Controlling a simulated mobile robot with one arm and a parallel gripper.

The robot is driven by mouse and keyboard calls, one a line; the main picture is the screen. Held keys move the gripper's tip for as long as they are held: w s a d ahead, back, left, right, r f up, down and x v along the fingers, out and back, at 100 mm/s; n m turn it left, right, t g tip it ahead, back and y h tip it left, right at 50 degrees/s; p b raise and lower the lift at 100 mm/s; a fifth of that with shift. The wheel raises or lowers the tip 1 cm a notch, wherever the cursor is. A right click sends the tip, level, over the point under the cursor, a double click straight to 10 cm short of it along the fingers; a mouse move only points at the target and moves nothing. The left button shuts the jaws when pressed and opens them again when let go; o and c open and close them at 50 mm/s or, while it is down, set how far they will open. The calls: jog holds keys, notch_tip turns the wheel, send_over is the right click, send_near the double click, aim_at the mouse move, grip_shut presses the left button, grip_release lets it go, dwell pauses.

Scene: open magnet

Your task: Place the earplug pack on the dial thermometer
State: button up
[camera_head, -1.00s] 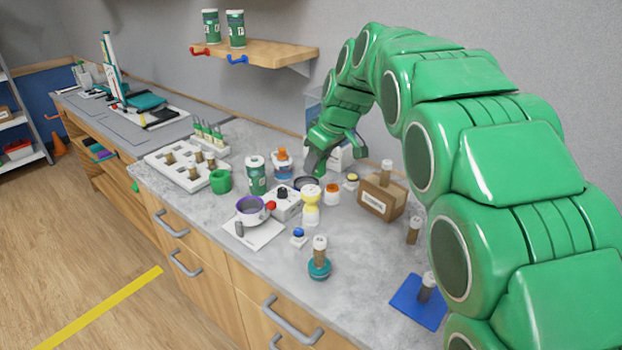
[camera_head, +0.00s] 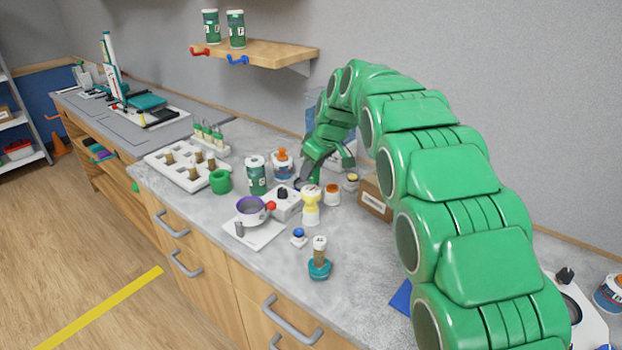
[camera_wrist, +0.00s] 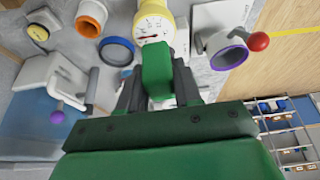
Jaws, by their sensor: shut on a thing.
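My gripper (camera_wrist: 158,92) is shut on a green block-like thing (camera_wrist: 157,68), which I take to be the earplug pack. In the wrist view it sits between the dark fingers. A yellow, waisted stand with a white, red-needled dial face, which looks like the dial thermometer (camera_wrist: 153,27), lies just past the held pack, whose end overlaps the dial's lower edge in the picture. In the head view the dial thermometer (camera_head: 311,206) stands upright on the bench, with my gripper (camera_head: 309,177) above and behind it. Contact between pack and dial cannot be told.
An orange-rimmed jar (camera_head: 332,195), a small yellow round item (camera_head: 351,182), a purple-rimmed cup (camera_head: 251,210) and a white box with a red knob (camera_head: 285,204) crowd the dial. A cardboard box (camera_head: 375,198) is right.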

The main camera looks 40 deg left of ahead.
aim_at(311, 178)
jog(key=shift+w+a+f, duration=0.1)
jog(key=shift+a+f, duration=0.05)
jog(key=shift+f, duration=1.65)
jog(key=shift+f, duration=0.1)
jog(key=o, duration=1)
